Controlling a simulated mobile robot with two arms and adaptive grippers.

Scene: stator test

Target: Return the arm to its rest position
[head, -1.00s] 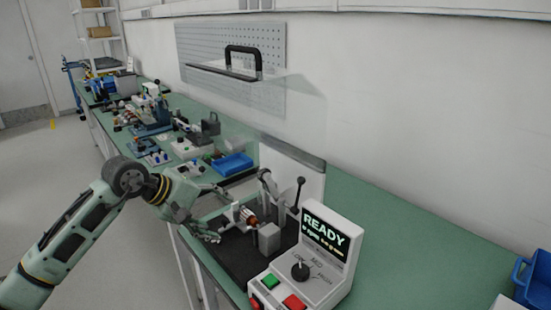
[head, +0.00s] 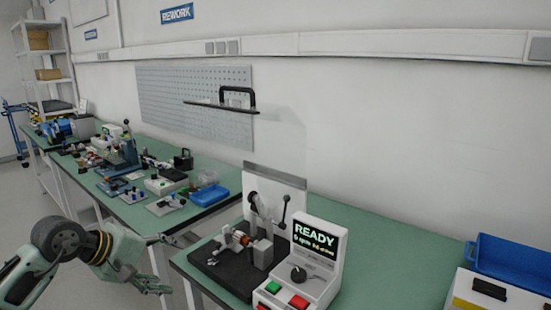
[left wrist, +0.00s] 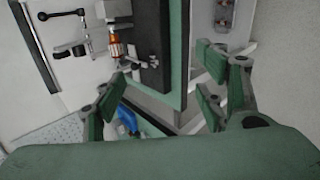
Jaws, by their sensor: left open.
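My left gripper (head: 172,262) is open and empty in the head view, at the left of the stator test fixture, off the bench's front edge. In the left wrist view its spread fingers (left wrist: 160,92) have nothing between them. The fixture's dark base (head: 232,268) carries a small stator with copper-coloured windings (head: 241,238), which also shows in the left wrist view (left wrist: 117,48). The control box (head: 312,262) stands beside it, and its screen reads READY. My right gripper is not in view.
A clear guard with a black handle (head: 237,92) is raised above the fixture. A blue bin (head: 510,258) stands on the green bench (head: 385,255) at the right. A blue tray (head: 209,194) and several devices are on the benches at the left. Floor is free at lower left.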

